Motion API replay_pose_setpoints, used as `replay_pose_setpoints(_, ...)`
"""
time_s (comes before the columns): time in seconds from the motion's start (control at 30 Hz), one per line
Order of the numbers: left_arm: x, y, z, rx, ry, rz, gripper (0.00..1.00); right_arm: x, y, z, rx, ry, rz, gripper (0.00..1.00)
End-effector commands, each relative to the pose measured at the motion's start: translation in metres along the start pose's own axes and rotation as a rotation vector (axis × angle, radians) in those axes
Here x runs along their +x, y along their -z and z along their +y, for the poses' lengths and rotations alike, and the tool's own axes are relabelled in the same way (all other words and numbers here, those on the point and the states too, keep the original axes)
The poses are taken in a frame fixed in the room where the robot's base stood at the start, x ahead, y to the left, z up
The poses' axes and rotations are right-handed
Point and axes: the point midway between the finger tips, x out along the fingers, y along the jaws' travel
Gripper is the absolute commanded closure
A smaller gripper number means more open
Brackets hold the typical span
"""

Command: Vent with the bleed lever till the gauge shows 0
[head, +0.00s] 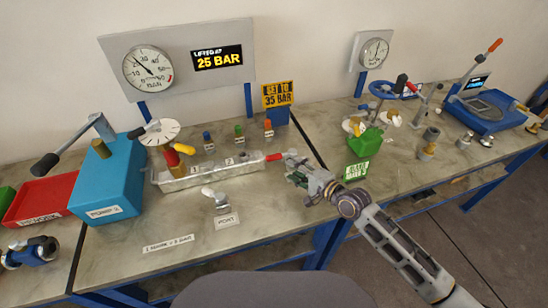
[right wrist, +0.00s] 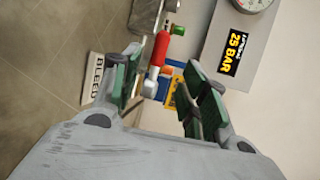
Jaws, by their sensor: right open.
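The round gauge (head: 148,65) on the grey back panel has its needle pointing to the upper left. The display (head: 217,57) beside it reads 25 BAR. The bleed lever (head: 274,157) shows a red grip at the right end of the metal block. My right gripper (head: 298,171) is open just right of it. In the right wrist view the red grip (right wrist: 162,48) appears beyond and between the open fingers (right wrist: 160,92). I cannot tell whether they touch it. A white BLEED label (right wrist: 93,78) lies beside one finger. My left gripper is out of view.
The metal block (head: 210,172) carries red and yellow handles. A yellow 35 BAR sign (head: 278,95) stands behind. A green block (head: 365,141) and fittings stand right of my gripper. The teal pump (head: 108,180) is at left. The bench front is fairly clear around the port fitting (head: 217,200).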

Motion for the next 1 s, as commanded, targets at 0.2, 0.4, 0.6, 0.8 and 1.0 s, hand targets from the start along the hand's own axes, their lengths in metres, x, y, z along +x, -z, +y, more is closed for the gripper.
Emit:
replay_pose_setpoints(0.2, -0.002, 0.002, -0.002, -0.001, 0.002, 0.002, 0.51, 0.021, 0.000, -0.001, 0.001, 0.001, 0.000, 0.56)
replay_pose_setpoints(0.4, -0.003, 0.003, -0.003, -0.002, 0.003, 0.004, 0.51, 0.040, 0.000, -0.001, -0.001, 0.000, 0.000, 0.56)
replay_pose_setpoints(0.6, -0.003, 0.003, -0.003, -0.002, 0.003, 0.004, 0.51, 0.059, 0.000, 0.000, 0.000, -0.001, 0.000, 0.56)
replay_pose_setpoints(0.8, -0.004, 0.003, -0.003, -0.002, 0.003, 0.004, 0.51, 0.078, 0.000, -0.001, 0.000, 0.000, 0.000, 0.56)
replay_pose_setpoints(1.0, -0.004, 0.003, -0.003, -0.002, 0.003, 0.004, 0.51, 0.097, 0.000, 0.000, 0.000, 0.000, 0.000, 0.56)
